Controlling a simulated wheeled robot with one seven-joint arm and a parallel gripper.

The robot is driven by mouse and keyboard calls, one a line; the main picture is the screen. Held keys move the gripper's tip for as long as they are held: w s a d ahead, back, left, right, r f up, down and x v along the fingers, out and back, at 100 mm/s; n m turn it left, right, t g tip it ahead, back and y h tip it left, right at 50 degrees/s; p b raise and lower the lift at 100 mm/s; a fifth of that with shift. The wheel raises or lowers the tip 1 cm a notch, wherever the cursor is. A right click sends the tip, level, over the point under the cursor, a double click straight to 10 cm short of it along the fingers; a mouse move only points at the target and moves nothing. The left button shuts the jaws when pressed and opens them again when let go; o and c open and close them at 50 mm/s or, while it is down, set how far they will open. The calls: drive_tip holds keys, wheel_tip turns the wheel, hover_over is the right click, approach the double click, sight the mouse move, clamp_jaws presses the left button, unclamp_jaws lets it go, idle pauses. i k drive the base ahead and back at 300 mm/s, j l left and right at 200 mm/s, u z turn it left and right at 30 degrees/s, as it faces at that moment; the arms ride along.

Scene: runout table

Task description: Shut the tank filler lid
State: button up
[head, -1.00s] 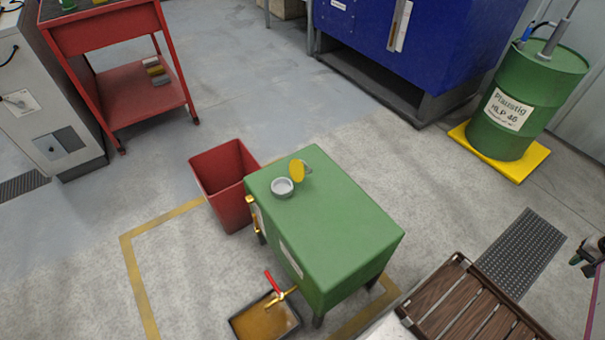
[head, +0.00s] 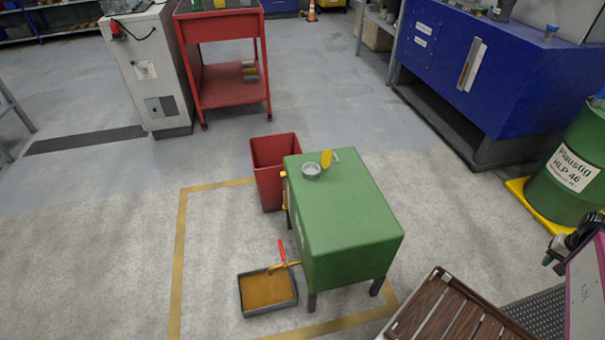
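The green tank (head: 350,220) stands on short legs in the middle of the head view. On its top, near the far left corner, is a round grey filler neck (head: 311,170). The yellow filler lid (head: 326,159) stands up on its hinge beside the neck, on the right, so the filler is open. A dark shape at the right edge looks like my gripper (head: 562,247). It is well to the right of the tank and far from the lid. It is partly cut off, and I cannot tell whether its fingers are open or shut.
A red bin (head: 272,172) stands behind the tank's left side. A drip tray (head: 267,291) lies under the red-handled tap (head: 283,257). A slatted wooden surface (head: 455,312) is in front right. A green drum (head: 570,175) stands at right.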

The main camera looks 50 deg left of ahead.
sight(326, 161)
drive_tip(key=i+l+u, duration=0.15)
drive_tip(key=u, duration=0.3)
drive_tip(key=l+u, duration=0.45)
drive_tip(key=i+l+u, duration=0.15)
drive_tip(key=u, duration=0.35)
drive_tip(key=l+u, duration=0.7)
drive_tip(key=u, duration=0.15)
drive_tip(key=l+u, duration=0.6)
drive_tip(key=u, duration=0.15)
drive_tip(key=i+l+u, duration=0.15)
drive_tip(key=i+l, duration=0.3)
drive_tip(key=i, duration=0.1)
